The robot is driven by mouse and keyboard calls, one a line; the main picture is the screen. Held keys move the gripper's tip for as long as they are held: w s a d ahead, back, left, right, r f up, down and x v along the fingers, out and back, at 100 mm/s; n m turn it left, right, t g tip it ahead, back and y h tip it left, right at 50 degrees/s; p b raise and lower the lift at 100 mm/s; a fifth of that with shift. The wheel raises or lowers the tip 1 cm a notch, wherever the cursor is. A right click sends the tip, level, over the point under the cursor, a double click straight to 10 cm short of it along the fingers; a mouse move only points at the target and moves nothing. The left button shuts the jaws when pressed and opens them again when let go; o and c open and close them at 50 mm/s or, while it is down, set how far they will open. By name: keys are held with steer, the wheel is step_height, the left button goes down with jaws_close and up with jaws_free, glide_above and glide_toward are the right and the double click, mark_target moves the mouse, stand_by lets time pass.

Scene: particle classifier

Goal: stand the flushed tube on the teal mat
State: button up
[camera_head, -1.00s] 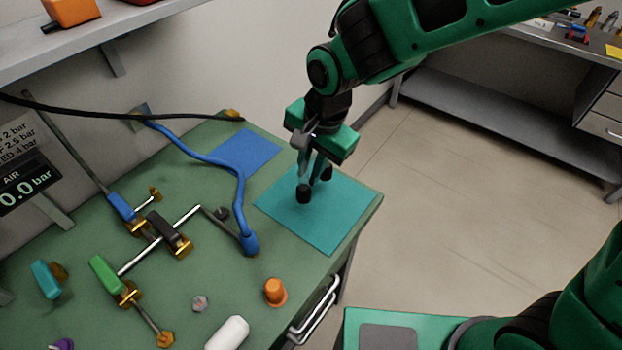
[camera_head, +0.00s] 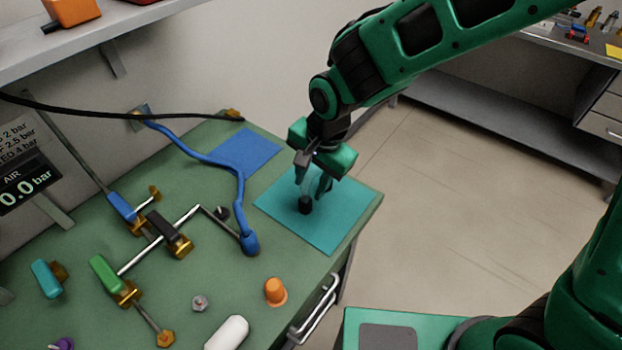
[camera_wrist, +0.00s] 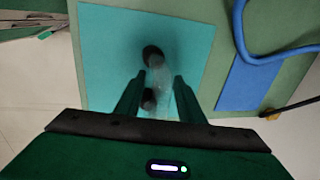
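The teal mat (camera_head: 338,218) lies flat at the bench's right edge. The tube, clear with a black end (camera_head: 305,205), stands roughly upright over the mat; the black end appears to rest on it. My gripper (camera_head: 313,187) is above the mat, pointing down, its fingers on either side of the tube's upper part. In the wrist view the clear tube (camera_wrist: 160,78) shows between my fingers, with a gap beside it, so they look open. The clear body is faint and its upper end is partly hidden by my gripper.
A blue mat (camera_head: 248,150) lies behind left of the teal mat. A blue hose (camera_head: 240,190) ends at a fitting left of it. The bench edge is close on the right.

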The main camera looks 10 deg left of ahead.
steer(key=v, duration=1.2)
steer(key=shift+r, duration=0.1)
steer(key=w+d+r+h, duration=0.1)
steer(key=w+d+h, duration=0.1)
steer(key=d, duration=2.3)
steer(key=s+d+f+g, duration=0.1)
steer(key=s+d+f, duration=0.1)
steer(key=s+d, duration=1.5)
steer(key=shift+d, duration=1.15)
